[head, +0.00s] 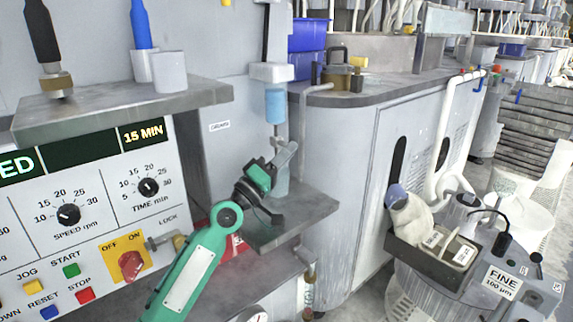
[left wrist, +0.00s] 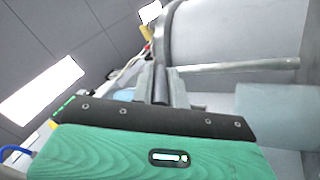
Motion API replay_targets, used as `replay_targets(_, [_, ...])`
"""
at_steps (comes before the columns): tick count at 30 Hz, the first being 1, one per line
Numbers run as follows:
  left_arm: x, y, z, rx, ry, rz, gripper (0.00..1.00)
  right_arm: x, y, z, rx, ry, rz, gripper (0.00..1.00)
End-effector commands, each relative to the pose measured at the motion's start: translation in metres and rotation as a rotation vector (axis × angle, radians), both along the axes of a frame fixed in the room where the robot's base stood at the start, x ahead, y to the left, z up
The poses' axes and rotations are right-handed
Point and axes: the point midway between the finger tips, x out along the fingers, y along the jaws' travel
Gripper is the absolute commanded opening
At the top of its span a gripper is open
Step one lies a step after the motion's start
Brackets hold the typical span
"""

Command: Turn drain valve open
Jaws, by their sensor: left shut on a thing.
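My left gripper (head: 285,154) has a green and black body. It stands in front of the wall by a small grey shelf, next to an upright light-blue cylinder (head: 275,105). In the left wrist view its grey fingers (left wrist: 161,86) are shut on a narrow dark grey bar (left wrist: 161,83). I cannot tell from these views whether this bar belongs to the drain valve, or how far it is turned. No label naming a drain valve is readable. My right gripper is not in view.
A control panel (head: 100,175) with dials and coloured buttons is at the left under a grey ledge (head: 120,108). The small shelf (head: 310,213) juts out below my gripper. A grey cabinet (head: 345,180) stands right of it. A bin with a caddy (head: 430,262) stands at the right.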

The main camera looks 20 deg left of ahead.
Motion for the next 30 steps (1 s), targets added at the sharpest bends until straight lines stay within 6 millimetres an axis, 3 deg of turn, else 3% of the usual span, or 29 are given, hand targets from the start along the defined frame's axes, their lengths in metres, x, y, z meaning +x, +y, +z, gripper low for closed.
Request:
replay_targets(10, [0.0, 0.001, 0.002, -0.003, -0.004, 0.003, 0.0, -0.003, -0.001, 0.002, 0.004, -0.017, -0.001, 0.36])
replay_targets(11, [0.0, 0.001, 0.002, -0.003, -0.004, 0.003, 0.19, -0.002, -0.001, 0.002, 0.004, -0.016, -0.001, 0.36])
replay_targets(14, [0.0, 0.001, 0.001, -0.003, -0.004, 0.002, 0.37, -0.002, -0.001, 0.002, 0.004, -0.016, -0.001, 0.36])
replay_targets(24, [-0.002, 0.002, -0.002, 0.0, -0.002, 0.001, 0.37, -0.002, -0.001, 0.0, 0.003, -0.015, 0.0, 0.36])
replay_targets(30, [-0.022, 0.016, -0.018, 0.001, 0.0, 0.002, 0.37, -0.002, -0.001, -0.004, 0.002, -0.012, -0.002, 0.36])
